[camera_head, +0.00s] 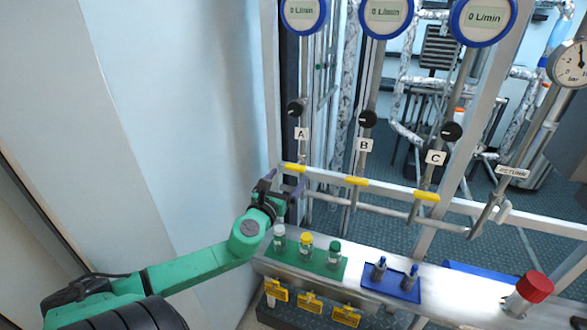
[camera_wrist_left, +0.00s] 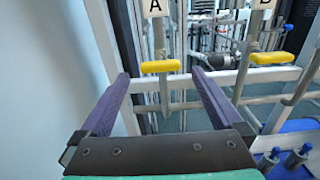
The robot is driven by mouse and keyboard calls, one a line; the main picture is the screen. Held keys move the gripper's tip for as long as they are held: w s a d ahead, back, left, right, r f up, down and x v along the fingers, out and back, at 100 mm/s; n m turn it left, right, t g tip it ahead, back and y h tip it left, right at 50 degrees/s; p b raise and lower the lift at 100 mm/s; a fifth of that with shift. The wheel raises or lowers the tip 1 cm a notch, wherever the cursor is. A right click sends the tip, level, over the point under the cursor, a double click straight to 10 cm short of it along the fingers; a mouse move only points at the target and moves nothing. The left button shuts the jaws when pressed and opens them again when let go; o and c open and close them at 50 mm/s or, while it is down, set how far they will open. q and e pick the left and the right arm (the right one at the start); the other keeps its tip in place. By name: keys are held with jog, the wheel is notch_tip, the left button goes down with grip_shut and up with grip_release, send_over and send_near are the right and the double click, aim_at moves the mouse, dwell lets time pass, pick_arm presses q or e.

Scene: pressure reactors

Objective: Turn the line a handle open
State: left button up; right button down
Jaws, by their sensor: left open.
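The line A handle (camera_head: 294,168) is a yellow bar lying crosswise on the vertical pipe under the label A (camera_head: 301,134). In the left wrist view the same yellow handle (camera_wrist_left: 161,66) lies level, just beyond and between my two purple fingers. My left gripper (camera_head: 283,184) is open and empty, just below and in front of the handle; it also fills the lower part of the left wrist view (camera_wrist_left: 160,82). I cannot tell whether a finger touches the handle. My right gripper is not in view.
Yellow handles of line B (camera_head: 357,181) and line C (camera_head: 426,196) sit to the right. A pale wall (camera_head: 185,110) stands left.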

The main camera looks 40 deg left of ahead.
aim_at(294, 169)
pick_arm(q)
jog(key=x, duration=0.4)
jog(key=shift+w+a, duration=0.25)
jog(key=shift+w, duration=0.35)
jog(key=c, duration=1.2)
